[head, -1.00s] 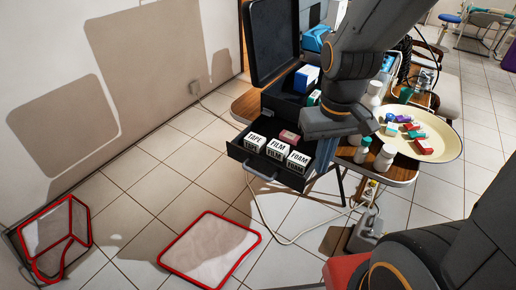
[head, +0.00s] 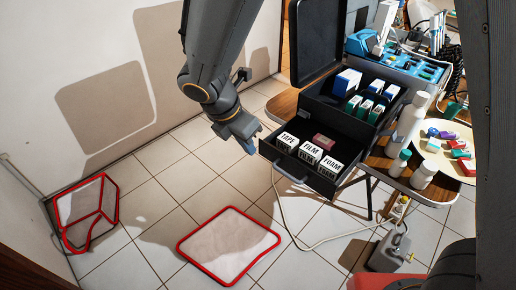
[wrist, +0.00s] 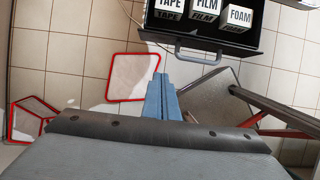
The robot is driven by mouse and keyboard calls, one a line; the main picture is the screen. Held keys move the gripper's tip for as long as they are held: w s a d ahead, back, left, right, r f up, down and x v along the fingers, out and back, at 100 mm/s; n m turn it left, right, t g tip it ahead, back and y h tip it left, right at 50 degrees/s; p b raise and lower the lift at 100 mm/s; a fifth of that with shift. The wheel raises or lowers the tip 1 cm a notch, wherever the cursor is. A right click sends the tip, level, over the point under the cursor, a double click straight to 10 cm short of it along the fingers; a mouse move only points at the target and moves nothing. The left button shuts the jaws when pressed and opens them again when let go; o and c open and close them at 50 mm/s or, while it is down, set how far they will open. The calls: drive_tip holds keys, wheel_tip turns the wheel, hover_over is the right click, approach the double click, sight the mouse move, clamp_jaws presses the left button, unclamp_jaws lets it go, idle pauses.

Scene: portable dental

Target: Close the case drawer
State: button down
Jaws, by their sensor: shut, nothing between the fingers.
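The black case (head: 316,96) stands on a small table with its lid (head: 318,45) up. Its drawer (head: 325,187) is pulled out at the front and holds white boxes marked TAPE, FILM and FOAM and a small red box. The drawer's grey handle (head: 289,174) is on its front face and also shows in the wrist view (wrist: 205,51). My gripper (head: 250,146) is shut and empty, just left of the drawer's front in the head view. In the wrist view its blue fingers (wrist: 162,90) lie together below the drawer front, apart from the handle.
A cream tray (head: 437,168) with small colored boxes and white bottles (head: 423,174) stand right of the case. A grey pedal unit (head: 389,250) and cable lie on the floor below.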

sight(267, 153)
drive_tip(key=shift+w+d+f, duration=0.75)
drive_tip(key=shift+w+f, duration=0.2)
drive_tip(key=shift+f, duration=0.45)
drive_tip(key=shift+w+d+f, duration=0.8)
drive_tip(key=shift+w+f, duration=0.15)
drive_tip(key=shift+f, duration=0.45)
drive_tip(key=shift+w+d+f, duration=0.75)
drive_tip(key=shift+w+f, duration=0.2)
drive_tip(key=shift+f, duration=0.45)
drive_tip(key=shift+w, duration=0.1)
